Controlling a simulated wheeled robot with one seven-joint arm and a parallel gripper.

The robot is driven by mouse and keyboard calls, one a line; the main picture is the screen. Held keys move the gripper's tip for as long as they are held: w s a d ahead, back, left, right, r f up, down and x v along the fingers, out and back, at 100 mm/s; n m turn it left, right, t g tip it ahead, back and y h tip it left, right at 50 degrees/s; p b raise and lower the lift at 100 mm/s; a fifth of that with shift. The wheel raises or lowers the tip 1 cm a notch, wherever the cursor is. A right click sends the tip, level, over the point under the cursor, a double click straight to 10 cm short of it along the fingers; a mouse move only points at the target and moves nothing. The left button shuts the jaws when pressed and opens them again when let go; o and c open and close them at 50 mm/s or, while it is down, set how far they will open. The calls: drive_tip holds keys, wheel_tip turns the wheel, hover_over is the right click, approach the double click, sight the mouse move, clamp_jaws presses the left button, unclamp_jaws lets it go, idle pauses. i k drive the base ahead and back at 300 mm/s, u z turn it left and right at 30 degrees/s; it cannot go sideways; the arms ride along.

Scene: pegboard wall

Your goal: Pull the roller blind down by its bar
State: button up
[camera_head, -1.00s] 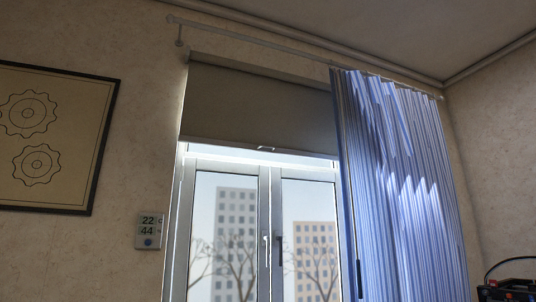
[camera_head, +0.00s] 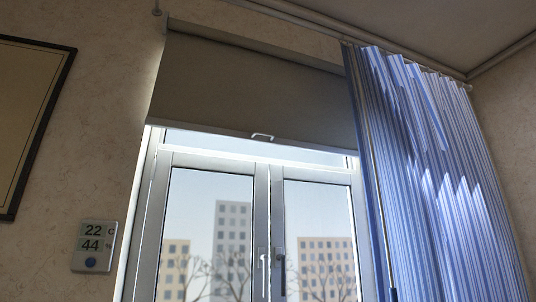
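The roller blind (camera_head: 245,85) is a grey-brown sheet covering the top part of the window. Its pale bottom bar (camera_head: 200,130) runs across just below the top of the window frame. A small white handle (camera_head: 262,136) sits near the middle of the bar. The right end of the blind meets the blue curtain. My gripper is not in view.
A blue striped curtain (camera_head: 440,180) hangs at the right of the window. The white window (camera_head: 262,230) has two panes with handles at the centre. A thermometer display (camera_head: 94,246) and a framed picture (camera_head: 25,115) are on the wall at left.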

sight(203, 86)
drive_tip(key=z, duration=0.05)
drive_tip(key=i, duration=0.85)
drive_tip(key=u, duration=1.95)
